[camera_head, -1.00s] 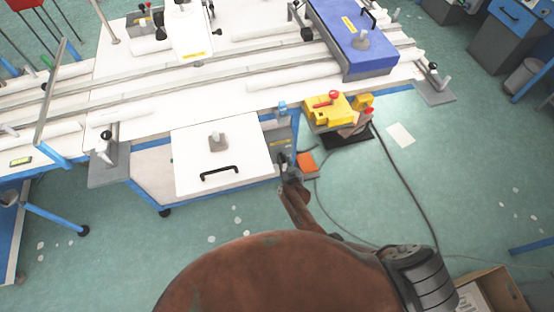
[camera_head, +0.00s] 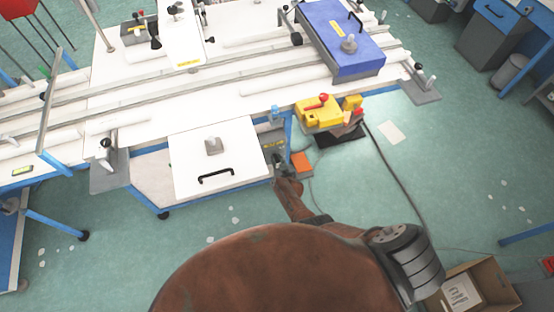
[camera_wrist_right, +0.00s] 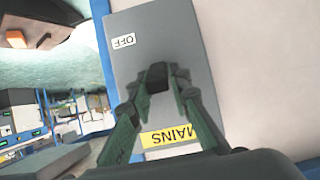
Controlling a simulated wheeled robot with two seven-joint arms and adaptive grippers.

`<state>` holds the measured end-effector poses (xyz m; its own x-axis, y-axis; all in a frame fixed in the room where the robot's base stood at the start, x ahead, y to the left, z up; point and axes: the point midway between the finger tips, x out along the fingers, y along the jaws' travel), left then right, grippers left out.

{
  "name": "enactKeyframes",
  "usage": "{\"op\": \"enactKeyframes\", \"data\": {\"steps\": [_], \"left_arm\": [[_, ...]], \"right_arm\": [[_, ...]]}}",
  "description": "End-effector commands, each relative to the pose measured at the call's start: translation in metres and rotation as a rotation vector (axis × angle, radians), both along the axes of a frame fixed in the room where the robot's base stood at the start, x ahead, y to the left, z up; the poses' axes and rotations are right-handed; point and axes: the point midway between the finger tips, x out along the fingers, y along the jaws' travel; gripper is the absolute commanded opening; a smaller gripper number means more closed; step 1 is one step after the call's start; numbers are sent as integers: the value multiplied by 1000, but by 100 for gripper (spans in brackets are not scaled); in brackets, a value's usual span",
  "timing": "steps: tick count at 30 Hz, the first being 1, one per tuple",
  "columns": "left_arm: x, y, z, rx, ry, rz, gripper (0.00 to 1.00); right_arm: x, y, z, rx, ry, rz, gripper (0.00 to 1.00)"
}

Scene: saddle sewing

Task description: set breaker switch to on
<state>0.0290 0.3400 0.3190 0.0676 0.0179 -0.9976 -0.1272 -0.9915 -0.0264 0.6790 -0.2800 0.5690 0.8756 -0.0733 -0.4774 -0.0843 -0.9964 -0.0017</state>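The grey breaker box (camera_wrist_right: 160,40) fills the middle of the right wrist view. It bears a white OFF label (camera_wrist_right: 124,41) and a yellow MAINS label (camera_wrist_right: 170,136), both seen upside down. My right gripper (camera_wrist_right: 170,78) is right in front of the box face, its dark green fingers converging with a small gap between the tips. A switch lever cannot be made out apart from the fingers. In the head view my right gripper (camera_head: 279,163) is small, beside the white cabinet and below the table edge. My left gripper is not in view.
A white panel with a black handle (camera_head: 216,178) is left of my right gripper. A yellow device with a red lever (camera_head: 318,112) and an orange block (camera_head: 301,162) are to the right. A cable runs over the floor. A cardboard box (camera_head: 478,290) stands lower right.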

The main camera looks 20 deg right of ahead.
Motion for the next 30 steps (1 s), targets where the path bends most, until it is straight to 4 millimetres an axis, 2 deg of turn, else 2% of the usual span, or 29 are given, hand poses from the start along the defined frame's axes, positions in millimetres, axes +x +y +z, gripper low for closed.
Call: {"op": "enactKeyframes", "data": {"steps": [6,19,30], "left_arm": [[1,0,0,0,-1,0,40],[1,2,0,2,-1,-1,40],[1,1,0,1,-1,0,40]], "right_arm": [[0,0,0,-1,-1,-1,33],[-3,2,3,2,-4,0,33],[-33,3,16,1,-1,-2,33]]}}
